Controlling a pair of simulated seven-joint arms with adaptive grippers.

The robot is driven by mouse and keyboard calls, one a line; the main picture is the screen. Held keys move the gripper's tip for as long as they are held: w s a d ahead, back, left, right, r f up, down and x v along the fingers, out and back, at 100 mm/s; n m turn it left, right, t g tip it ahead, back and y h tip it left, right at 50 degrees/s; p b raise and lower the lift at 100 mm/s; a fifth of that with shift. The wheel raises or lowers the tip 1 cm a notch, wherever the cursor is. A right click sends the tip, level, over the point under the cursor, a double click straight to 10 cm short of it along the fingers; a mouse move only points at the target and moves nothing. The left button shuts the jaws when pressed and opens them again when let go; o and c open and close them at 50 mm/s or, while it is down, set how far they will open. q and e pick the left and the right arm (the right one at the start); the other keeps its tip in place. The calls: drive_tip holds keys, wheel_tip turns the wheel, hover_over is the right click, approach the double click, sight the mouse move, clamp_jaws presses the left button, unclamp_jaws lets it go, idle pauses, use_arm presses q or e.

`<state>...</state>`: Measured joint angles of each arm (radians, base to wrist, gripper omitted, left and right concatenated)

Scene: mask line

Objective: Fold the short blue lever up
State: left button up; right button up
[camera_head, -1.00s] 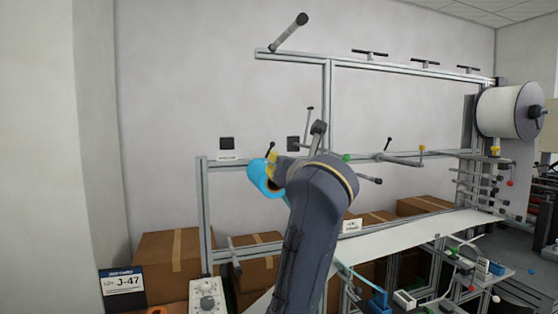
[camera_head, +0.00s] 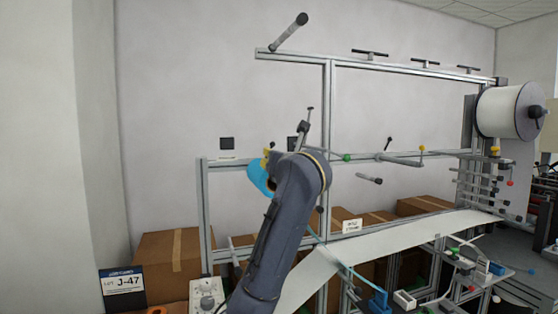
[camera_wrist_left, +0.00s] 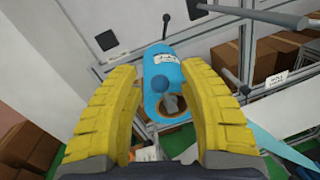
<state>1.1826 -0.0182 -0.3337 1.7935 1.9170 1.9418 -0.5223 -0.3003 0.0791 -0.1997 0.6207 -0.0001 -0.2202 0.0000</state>
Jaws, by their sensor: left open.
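A light blue rounded body (camera_head: 261,178) is left of centre in the head view, partly hidden by my left arm. In the left wrist view this blue body (camera_wrist_left: 160,62) carries a white label. A dark blue-grey ball knob (camera_wrist_left: 161,84) on a short stem stands over its round opening; I cannot tell whether this is the short blue lever. My left gripper (camera_wrist_left: 161,70) has its two yellow fingers apart, one on each side of the blue body, with nothing clearly gripped. In the head view the gripper is mostly hidden behind my arm. My right gripper is in no view.
A metal frame (camera_head: 327,115) with several black handles surrounds the blue body. A white sheet (camera_head: 390,240) runs from a large roll (camera_head: 510,110) at the right. Cardboard boxes (camera_head: 170,260) stand behind. Another blue part (camera_head: 378,301) is low at centre right.

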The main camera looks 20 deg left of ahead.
use_arm(q)
clamp_jaws()
